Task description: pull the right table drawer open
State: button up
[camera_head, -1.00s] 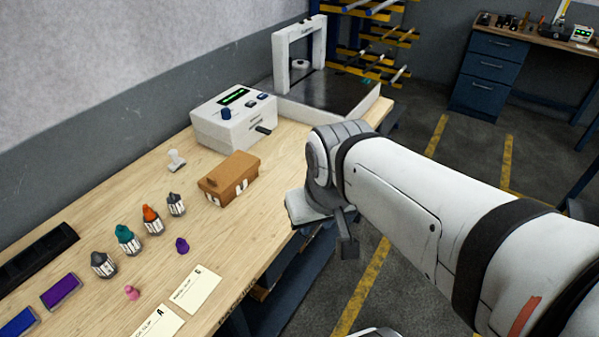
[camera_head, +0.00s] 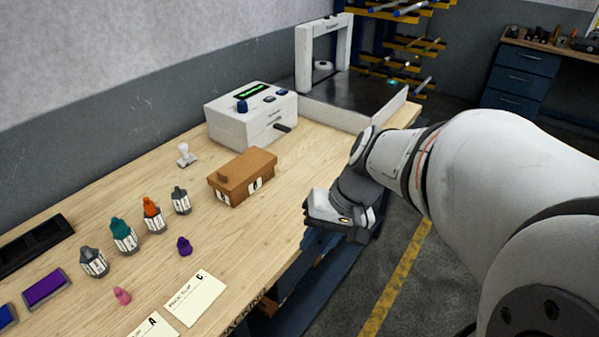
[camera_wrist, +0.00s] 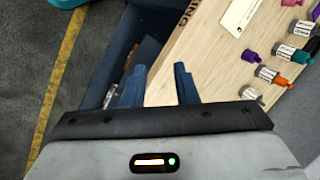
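The wooden table (camera_head: 290,215) runs along the wall, and its front edge is beside my gripper (camera_head: 338,222). Dark blue structure (camera_head: 325,285) shows below that edge. I cannot tell clearly which part of it is the right drawer, and no handle is plain to see. In the wrist view, my gripper (camera_wrist: 160,75) has two dark blue fingers standing apart, with nothing seen held between them. They reach over the table's front edge and the dark blue structure (camera_wrist: 112,45) beneath. Their tips blend with the blue behind, so contact cannot be told.
On the tabletop are a brown box (camera_head: 243,177), a white device (camera_head: 252,115), several small bottles (camera_head: 123,236), a purple stamp (camera_head: 184,246) and paper slips (camera_head: 195,297). A press-like frame (camera_head: 340,85) stands at the back. Grey floor with a yellow line (camera_head: 400,275) lies right of the table.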

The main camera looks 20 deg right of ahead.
jog(key=w+d+f+m+t+y+b, duration=0.35)
jog(key=w+d+f+t+b, duration=0.25)
jog(key=d+f+b, duration=0.45)
jog(key=w+d+f+m+t+y+b, duration=0.2)
jog(key=w+d+f+m+t+b, duration=0.35)
jog(key=d+f+b, duration=0.5)
jog(key=shift+n, duration=0.5)
jog(key=x, duration=0.6)
jog(key=p+x, duration=0.1)
jog(key=x, duration=0.2)
jog(key=shift+s+a+f, duration=0.2)
jog(key=shift+a+f, duration=0.15)
jog(key=shift+a, duration=0.15)
grip_shut()
